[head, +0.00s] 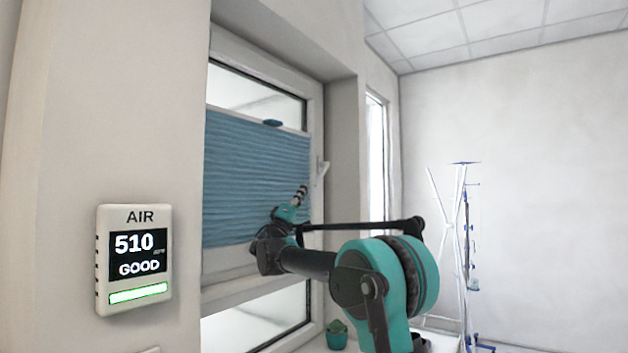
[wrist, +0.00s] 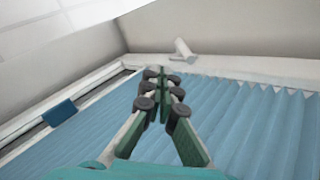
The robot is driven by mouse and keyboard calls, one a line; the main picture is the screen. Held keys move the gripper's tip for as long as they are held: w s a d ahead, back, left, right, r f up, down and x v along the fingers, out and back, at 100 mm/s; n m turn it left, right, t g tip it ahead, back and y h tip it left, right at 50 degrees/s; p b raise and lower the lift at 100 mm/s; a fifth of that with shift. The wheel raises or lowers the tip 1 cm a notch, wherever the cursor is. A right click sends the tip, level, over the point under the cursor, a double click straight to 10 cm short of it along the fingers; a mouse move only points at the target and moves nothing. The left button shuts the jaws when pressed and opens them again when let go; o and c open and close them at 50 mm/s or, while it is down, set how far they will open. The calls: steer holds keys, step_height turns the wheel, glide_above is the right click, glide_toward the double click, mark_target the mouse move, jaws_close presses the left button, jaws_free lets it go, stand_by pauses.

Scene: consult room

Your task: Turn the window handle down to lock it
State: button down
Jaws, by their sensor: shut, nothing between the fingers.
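The white window handle (head: 321,170) sits on the right side of the window frame, beside the blue pleated blind. Its lever looks slanted in the head view; its exact turn is hard to tell. In the wrist view the handle (wrist: 183,48) shows on the white frame beyond the fingertips. My gripper (head: 302,190) is just left of and below the handle, in front of the blind. In the wrist view my gripper (wrist: 161,77) has its fingertips together, with nothing between them. A gap shows between the fingertips and the handle.
The blue blind (head: 255,180) covers the middle of the window, with a blue tab (head: 272,123) on its top rail. A white air monitor (head: 134,260) hangs on the left wall. An IV stand (head: 468,260) stands at right.

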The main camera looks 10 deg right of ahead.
steer(key=s+a+r+m+g+y, duration=0.1)
steer(key=s+a+r+m+y, duration=0.2)
steer(key=m, duration=1)
steer(key=w+d+r, duration=0.1)
steer(key=w+d, duration=0.6)
steer(key=w, duration=0.1)
steer(key=shift+w+r, duration=0.25)
steer(key=shift+w, duration=0.05)
